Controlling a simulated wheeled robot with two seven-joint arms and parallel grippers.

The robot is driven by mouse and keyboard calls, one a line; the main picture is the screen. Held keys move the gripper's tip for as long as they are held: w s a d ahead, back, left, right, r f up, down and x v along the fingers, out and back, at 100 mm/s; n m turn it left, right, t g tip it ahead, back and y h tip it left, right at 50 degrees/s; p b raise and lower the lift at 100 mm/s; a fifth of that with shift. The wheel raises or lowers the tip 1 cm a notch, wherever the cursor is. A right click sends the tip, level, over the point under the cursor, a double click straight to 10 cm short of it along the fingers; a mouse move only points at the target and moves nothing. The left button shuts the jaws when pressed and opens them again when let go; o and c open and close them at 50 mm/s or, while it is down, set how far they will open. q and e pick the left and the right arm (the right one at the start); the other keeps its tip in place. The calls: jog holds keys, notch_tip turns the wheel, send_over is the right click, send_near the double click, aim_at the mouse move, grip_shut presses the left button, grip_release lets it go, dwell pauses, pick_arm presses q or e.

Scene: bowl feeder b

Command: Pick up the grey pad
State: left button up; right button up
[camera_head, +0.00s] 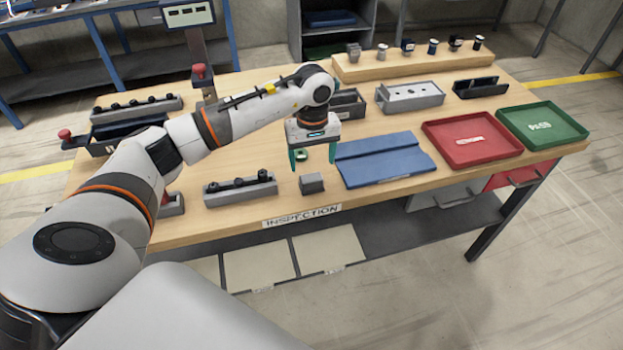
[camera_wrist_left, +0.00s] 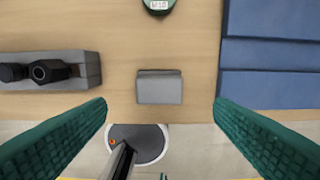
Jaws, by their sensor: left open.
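The grey pad (camera_head: 312,183) is a small grey block on the wooden table near its front edge, left of the blue mat. In the left wrist view the grey pad (camera_wrist_left: 159,88) lies in the middle, ahead of and between the two fingers. My left gripper (camera_head: 313,166) is open and empty, its green fingers pointing down above and slightly behind the pad. The left gripper's fingers (camera_wrist_left: 160,115) are wide apart in the wrist view, and neither touches the pad. My right gripper is not in view.
A blue stepped mat (camera_head: 385,160) lies right of the pad. A grey holder with black knobs (camera_head: 240,189) stands to its left. A small round green item (camera_head: 301,155) is behind it. A red tray (camera_head: 472,140) and green tray (camera_head: 543,125) sit farther right.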

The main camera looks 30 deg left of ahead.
aim_at(311, 177)
pick_arm(q)
jog(key=shift+f, duration=0.95)
notch_tip(311, 177, down, 5)
jog(key=p, duration=0.2)
jog(key=shift+a+p, duration=0.1)
jog(key=shift+p, duration=0.3)
jog(key=shift+f, duration=0.25)
jog(key=shift+c, duration=0.6)
jog(key=c, duration=0.9)
jog(key=shift+c, duration=0.2)
jog(key=shift+r, duration=0.1)
